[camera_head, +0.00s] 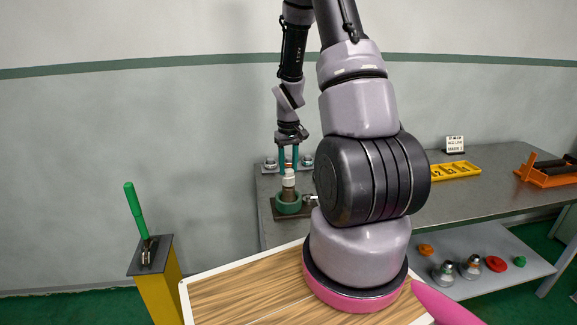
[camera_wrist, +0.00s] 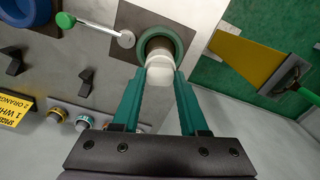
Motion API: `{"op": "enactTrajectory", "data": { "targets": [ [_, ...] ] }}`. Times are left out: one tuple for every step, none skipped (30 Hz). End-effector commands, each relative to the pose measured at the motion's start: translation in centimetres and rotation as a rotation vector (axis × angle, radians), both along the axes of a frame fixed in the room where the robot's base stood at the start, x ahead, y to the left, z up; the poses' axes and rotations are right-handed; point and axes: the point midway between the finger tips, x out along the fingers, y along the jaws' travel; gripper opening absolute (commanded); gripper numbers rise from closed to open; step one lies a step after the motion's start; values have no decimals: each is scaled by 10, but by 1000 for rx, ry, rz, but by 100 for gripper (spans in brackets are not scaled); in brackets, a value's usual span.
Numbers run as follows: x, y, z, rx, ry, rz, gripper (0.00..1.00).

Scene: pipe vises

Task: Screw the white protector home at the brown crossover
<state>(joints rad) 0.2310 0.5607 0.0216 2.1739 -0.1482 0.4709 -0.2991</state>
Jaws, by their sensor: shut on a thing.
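The white protector (camera_head: 289,180) sits upright on top of the brown crossover (camera_head: 289,195), which stands in the green vise (camera_head: 288,207) on the grey bench. My gripper (camera_head: 289,169) comes down from above with its teal fingers shut on the protector. In the wrist view the protector (camera_wrist: 159,70) lies between the fingertips of my gripper (camera_wrist: 161,76), in line with the brown crossover (camera_wrist: 158,46) inside the green ring (camera_wrist: 177,37). The protector hides much of the crossover and the thread, so how deep it sits cannot be told.
A blue vise ring (camera_wrist: 22,12) and two knobs are nearby. A yellow post (camera_head: 161,291) with a green-handled tool stands left.

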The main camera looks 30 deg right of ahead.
Motion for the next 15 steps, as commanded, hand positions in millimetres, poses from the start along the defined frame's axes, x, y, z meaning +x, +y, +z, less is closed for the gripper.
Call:
{"op": "enactTrajectory", "data": {
  "targets": [
    [0, 0, -1, 0, 1, 0, 0],
    [0, 0, -2, 0, 1, 0, 0],
    [0, 0, -3, 0, 1, 0, 0],
    [0, 0, -3, 0, 1, 0, 0],
    [0, 0, -4, 0, 1, 0, 0],
    [0, 0, -5, 0, 1, 0, 0],
    [0, 0, -5, 0, 1, 0, 0],
    [0, 0, -6, 0, 1, 0, 0],
    [0, 0, -7, 0, 1, 0, 0],
    [0, 0, -7, 0, 1, -1, 0],
    [0, 0, -8, 0, 1, -1, 0],
    [0, 0, -8, 0, 1, -1, 0],
    [0, 0, -8, 0, 0, -1, 51],
    [0, 0, -8, 0, 0, -1, 62],
    [0, 0, -8, 0, 0, -1, 77]
  ]
}}
